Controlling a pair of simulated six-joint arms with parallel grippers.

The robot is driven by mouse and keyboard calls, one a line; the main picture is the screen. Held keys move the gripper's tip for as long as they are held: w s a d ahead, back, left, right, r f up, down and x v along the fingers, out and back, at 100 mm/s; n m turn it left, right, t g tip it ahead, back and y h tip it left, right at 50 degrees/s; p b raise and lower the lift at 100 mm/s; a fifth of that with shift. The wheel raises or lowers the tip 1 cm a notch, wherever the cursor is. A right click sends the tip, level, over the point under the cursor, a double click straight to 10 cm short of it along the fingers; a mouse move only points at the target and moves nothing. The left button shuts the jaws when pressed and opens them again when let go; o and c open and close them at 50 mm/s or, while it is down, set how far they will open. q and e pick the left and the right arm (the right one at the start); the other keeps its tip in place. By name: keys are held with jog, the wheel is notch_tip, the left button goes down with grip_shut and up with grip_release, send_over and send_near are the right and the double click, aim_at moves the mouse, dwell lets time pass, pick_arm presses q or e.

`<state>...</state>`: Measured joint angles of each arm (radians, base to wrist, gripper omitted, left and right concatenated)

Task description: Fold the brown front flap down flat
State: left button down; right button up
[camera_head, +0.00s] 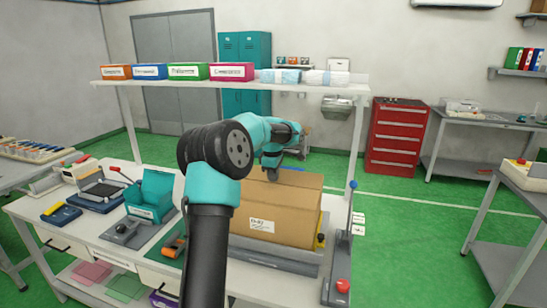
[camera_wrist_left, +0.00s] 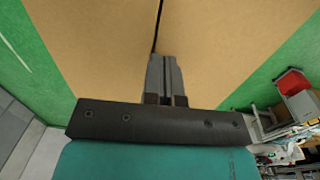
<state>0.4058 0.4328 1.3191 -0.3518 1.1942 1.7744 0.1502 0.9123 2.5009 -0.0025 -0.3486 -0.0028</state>
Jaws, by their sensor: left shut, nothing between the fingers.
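A brown cardboard box (camera_head: 285,222) with a white label stands on the bench in the head view. Its brown top (camera_head: 300,181) shows under and beside my left gripper (camera_head: 275,171). In the left wrist view two brown panels (camera_wrist_left: 95,45) and (camera_wrist_left: 225,45) lie side by side with a thin dark seam between them. I cannot tell for certain which one is the front flap. My left gripper (camera_wrist_left: 162,62) is shut with nothing in it, and its fingertips are over the seam. I cannot tell whether they touch the cardboard. My right gripper is not in view.
A shelf (camera_head: 200,82) with coloured bins spans above the bench behind the box. An upright lever (camera_head: 348,225) and a red knob (camera_head: 343,286) stand right of the box. A teal holder (camera_head: 145,200) and an orange-handled tool (camera_head: 174,246) are left of it.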

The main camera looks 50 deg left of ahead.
pick_arm(q)
notch_tip(320, 180, up, 13)
dwell(0.4)
jog(key=shift+f, duration=0.15)
